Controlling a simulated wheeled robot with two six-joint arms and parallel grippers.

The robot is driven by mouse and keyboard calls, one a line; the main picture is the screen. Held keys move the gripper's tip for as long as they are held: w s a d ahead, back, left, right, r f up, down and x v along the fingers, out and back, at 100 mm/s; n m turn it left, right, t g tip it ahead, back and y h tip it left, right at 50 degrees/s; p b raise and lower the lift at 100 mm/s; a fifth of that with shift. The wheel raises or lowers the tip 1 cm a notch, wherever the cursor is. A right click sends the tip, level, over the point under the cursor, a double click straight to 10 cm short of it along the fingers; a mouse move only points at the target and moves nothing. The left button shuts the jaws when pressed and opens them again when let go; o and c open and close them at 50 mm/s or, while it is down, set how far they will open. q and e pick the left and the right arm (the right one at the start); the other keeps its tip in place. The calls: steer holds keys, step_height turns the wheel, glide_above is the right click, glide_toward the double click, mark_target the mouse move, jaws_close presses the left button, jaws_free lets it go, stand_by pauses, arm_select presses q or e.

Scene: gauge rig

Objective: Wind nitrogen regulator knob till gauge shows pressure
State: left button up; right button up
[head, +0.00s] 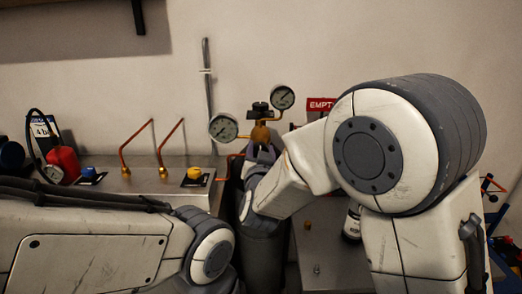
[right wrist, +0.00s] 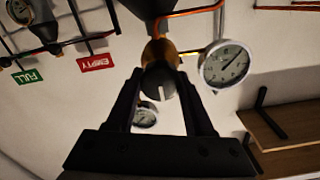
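The regulator has a brass body (head: 261,134), a left gauge (head: 223,127) and an upper right gauge (head: 282,97). In the right wrist view its grey knob (right wrist: 158,84), with a white mark line, sits between the fingertips of my right gripper (right wrist: 160,80). The knob fills the gap, with one finger at each side. One white-faced gauge (right wrist: 226,66) shows a dark needle; its figures are too small to read. The other gauge (right wrist: 145,115) is partly hidden by the gripper. In the head view my right arm covers much of the gripper. My left gripper is out of view.
A metal bench (head: 145,172) with copper pipes (head: 171,146) and a yellow knob (head: 194,174) stands left. A dark cylinder (head: 264,255) stands below the regulator. A red EMPTY tag (head: 321,104) hangs behind. Wooden shelves (right wrist: 282,127) show in the right wrist view.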

jaws_close()
steer(key=shift+f+m+b, duration=0.15)
steer(key=shift+m+b, duration=0.45)
steer(key=shift+b, duration=0.3)
steer(key=m+b, duration=0.3)
steer(key=b, duration=0.1)
steer(key=m+b, duration=0.4)
steer(key=b, duration=0.1)
steer(key=shift+d+f, duration=0.15)
steer(key=shift+f, duration=0.05)
steer(key=shift+r+m+b, duration=0.15)
steer(key=shift+m+b, duration=1.35)
steer(key=shift+m, duration=0.3)
steer(key=o, duration=1)
jaws_free()
steer(key=shift+c, duration=0.2)
steer(key=shift+r, duration=0.1)
